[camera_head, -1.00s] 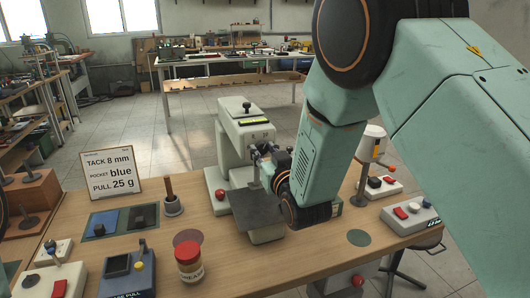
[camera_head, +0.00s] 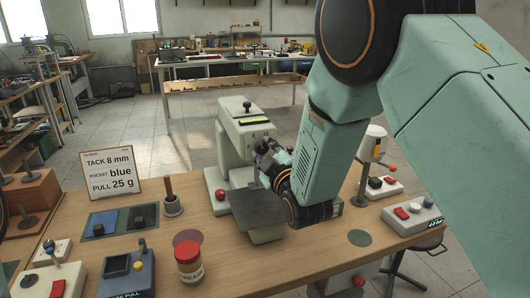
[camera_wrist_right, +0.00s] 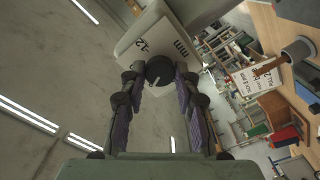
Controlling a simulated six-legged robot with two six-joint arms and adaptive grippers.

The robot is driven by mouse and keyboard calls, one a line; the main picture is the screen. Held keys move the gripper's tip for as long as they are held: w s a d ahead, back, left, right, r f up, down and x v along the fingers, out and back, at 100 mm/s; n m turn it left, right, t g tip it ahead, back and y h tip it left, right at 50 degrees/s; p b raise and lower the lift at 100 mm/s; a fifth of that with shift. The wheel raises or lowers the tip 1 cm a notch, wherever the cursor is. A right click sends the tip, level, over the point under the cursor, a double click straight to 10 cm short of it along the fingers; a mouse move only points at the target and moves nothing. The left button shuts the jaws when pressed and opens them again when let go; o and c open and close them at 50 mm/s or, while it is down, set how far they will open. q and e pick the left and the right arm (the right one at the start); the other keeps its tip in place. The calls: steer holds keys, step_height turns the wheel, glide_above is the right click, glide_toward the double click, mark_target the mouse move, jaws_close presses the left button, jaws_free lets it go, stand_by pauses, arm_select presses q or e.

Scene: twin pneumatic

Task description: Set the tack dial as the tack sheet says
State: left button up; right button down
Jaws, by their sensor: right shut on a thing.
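The tack sheet (camera_head: 110,175) stands at the left of the bench and reads TACK 8 mm, POCKET blue, PULL 25 g. The pale machine (camera_head: 229,165) stands at the middle. My right gripper (camera_head: 264,150) is at its right side. In the right wrist view my right gripper (camera_wrist_right: 158,82) is shut on the dark round tack dial (camera_wrist_right: 159,68), with a light pointer mark on it. A white scale plate (camera_wrist_right: 172,40) behind it shows "mm" and "12"; other numbers are hidden, so I cannot tell the setting. My left gripper is not in view.
A red-lidded jar (camera_head: 189,262) stands at the front of the bench. Blue and dark pads (camera_head: 122,221) lie left, beside a wooden-handled tool (camera_head: 172,196). A switch box (camera_head: 410,214) and a lamp-like stand (camera_head: 369,160) are at the right.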

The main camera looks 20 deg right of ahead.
steer(key=shift+d+r+n, duration=0.1)
steer(key=shift+r+n, duration=0.05)
steer(key=shift+n, duration=0.45)
steer(key=c, duration=1.4)
jaws_free()
steer(key=shift+c, duration=0.2)
steer(key=o, duration=0.5)
steer(key=shift+w+f, duration=0.2)
steer(key=shift+c, duration=0.2)
steer(key=shift+s+r, duration=0.1)
steer(key=shift+s, duration=0.1)
steer(key=s, duration=1.2)
steer(key=shift+d, duration=0.15)
steer(key=shift+w, duration=0.1)
